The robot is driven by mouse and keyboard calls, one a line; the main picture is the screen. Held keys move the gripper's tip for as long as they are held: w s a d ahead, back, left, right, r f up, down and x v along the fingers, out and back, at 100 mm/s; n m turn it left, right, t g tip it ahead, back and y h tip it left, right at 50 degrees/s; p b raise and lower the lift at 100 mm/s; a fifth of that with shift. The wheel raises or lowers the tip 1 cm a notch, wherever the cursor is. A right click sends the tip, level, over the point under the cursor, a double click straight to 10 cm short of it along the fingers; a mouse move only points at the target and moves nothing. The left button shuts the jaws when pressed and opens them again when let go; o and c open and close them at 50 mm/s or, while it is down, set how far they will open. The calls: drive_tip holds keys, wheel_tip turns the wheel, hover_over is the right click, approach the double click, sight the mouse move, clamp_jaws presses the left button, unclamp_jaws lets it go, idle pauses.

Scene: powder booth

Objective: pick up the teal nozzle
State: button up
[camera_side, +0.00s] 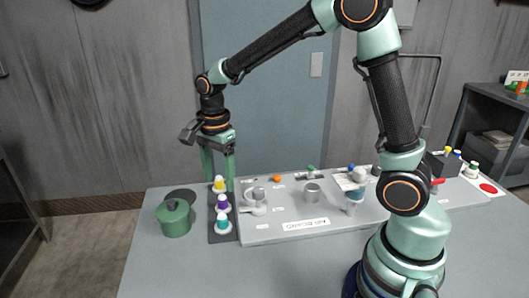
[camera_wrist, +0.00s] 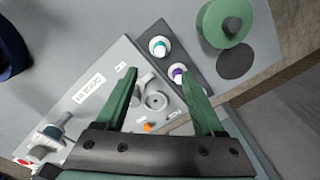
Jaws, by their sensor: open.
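The teal nozzle (camera_side: 222,223) stands upright on a white round base at the near end of a dark mat (camera_side: 216,236). In the wrist view the teal nozzle (camera_wrist: 161,46) is above the gap between the fingertips. The purple nozzle (camera_side: 223,202) stands behind it, and the yellow nozzle (camera_side: 219,183) farther back. In the wrist view the purple nozzle (camera_wrist: 179,74) is beside the right fingertip. My gripper (camera_side: 219,181) points down, open and empty, over the far part of the row; it also shows in the wrist view (camera_wrist: 158,71).
A green lidded pot (camera_side: 173,220) stands left of the mat, with a dark disc (camera_side: 180,194) behind it. The front table is clear.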

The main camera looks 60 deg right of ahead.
sight(222, 215)
drive_tip(key=shift+m, duration=0.3)
wheel_tip(222, 215, down, 13)
drive_tip(key=shift+w+r, duration=0.1)
drive_tip(key=shift+w, duration=0.05)
clamp_jaws()
idle(0.3)
